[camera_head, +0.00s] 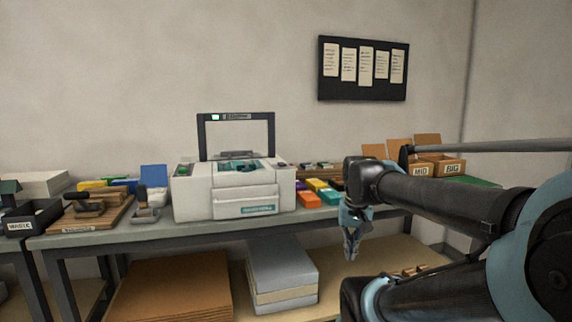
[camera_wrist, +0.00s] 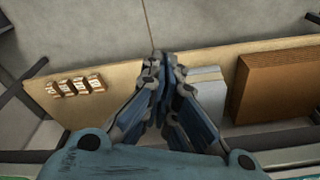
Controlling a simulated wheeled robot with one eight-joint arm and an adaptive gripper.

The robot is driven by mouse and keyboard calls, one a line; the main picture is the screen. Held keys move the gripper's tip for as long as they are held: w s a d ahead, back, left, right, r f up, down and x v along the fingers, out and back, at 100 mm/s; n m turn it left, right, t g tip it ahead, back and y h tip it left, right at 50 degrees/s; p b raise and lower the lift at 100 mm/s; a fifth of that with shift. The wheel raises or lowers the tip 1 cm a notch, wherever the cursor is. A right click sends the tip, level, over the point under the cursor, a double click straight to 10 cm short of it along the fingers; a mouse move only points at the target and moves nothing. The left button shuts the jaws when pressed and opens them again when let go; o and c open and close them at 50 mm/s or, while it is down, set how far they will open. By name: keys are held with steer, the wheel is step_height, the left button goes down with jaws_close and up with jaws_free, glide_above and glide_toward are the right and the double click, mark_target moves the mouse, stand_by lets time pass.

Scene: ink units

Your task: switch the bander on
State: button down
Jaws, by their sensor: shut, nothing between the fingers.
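The bander looks to be the white boxy machine (camera_head: 232,203) on the workbench, with a black arch (camera_head: 201,135) standing over its top. A small green button (camera_head: 184,169) is on its top left. A small lit spot shows on the arch's top bar, beside lettering too small to read. My gripper (camera_head: 351,254) is shut and empty, pointing down in front of the bench edge, to the right of the machine and apart from it. In the wrist view my gripper's fingers (camera_wrist: 162,72) meet above the lower shelf. The machine does not show in the wrist view.
The bench (camera_head: 130,231) also holds a wooden board (camera_head: 95,216) with a tool at left, and colored blocks (camera_head: 318,191) and boxes (camera_head: 451,167) at right. Grey stacked sheets (camera_head: 283,270) and brown sheets (camera_head: 172,290) lie on the lower shelf. A dark notice board (camera_head: 363,92) hangs on the wall.

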steer(key=w+a+r+m+g, duration=0.1)
steer(key=w+a+r+m, duration=0.25)
steer(key=w+r, duration=0.6)
steer(key=w+a+r+m+g, duration=0.1)
steer(key=w+a+r+m, duration=0.4)
steer(key=r, duration=0.7)
step_height(320, 180, up, 13)
steer(key=m+g, duration=0.1)
steer(key=m, duration=0.3)
glide_above(286, 166)
steer(key=w, duration=0.3)
steer(key=shift+w+a+r+m, duration=0.3)
steer(key=shift+a+r+m, duration=0.1)
steer(key=shift+r, duration=0.1)
steer(key=f, duration=0.4)
steer(key=s+f, duration=0.1)
steer(key=f, duration=0.4)
steer(key=s+f, duration=0.1)
steer(key=f, duration=0.4)
steer(key=shift+d, duration=0.3)
